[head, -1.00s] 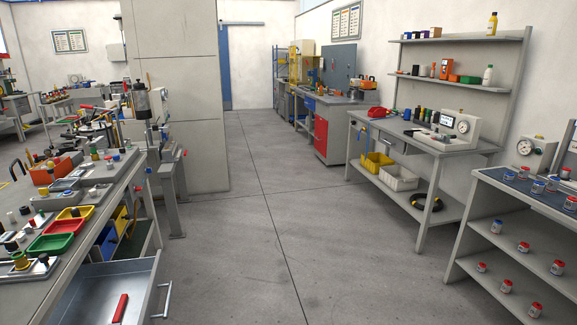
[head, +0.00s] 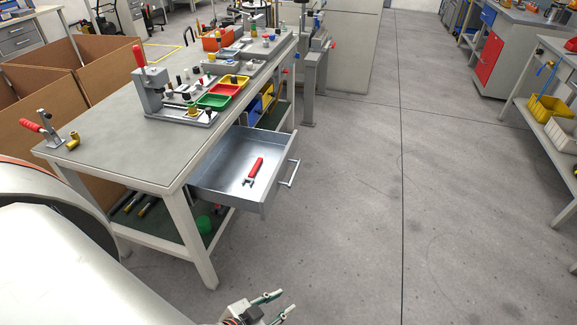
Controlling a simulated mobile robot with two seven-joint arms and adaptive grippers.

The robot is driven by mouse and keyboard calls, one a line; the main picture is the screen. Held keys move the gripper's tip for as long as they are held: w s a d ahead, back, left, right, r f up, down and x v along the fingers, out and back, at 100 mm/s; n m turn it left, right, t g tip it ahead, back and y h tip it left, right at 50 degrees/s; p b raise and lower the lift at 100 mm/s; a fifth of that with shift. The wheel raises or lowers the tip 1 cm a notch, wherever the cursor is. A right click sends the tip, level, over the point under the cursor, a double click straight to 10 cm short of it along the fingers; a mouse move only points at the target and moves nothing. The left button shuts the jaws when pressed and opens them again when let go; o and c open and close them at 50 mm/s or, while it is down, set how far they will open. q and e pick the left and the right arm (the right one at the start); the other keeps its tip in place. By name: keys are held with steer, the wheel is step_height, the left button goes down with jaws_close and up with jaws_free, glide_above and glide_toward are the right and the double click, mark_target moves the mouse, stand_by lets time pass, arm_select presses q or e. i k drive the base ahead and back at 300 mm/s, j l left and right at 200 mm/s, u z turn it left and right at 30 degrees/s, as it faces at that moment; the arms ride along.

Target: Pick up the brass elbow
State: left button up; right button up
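The brass elbow (head: 73,138) is a small gold-coloured fitting on the grey workbench top (head: 110,150) at its left end, just right of a red-handled toggle clamp (head: 43,128). My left gripper (head: 286,301) shows at the bottom of the head view, low in front of the bench and well away from the elbow. Its two fingers are apart, with nothing seen between them. My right gripper is out of view.
An open metal drawer (head: 225,160) holding a red-handled tool (head: 256,170) juts from the bench. A red-handled fixture (head: 150,85) and red, green and yellow trays stand farther along. Cardboard boxes (head: 85,75) stand behind. The floor (head: 370,220) at right is clear.

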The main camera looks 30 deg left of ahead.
mark_target(76, 139)
steer(key=u, duration=2.35)
steer(key=z, duration=0.3)
steer(key=i+j+z, duration=0.15)
steer(key=j+z, duration=0.15)
steer(key=z, duration=0.2)
steer(key=i+j+z, duration=0.15)
steer(key=j+z, duration=0.2)
steer(key=z, duration=0.15)
steer(key=i+j+z, duration=0.1)
steer(key=j+z, duration=0.25)
steer(key=j, duration=0.55)
steer(key=j+z, duration=0.15)
steer(key=j, duration=0.8)
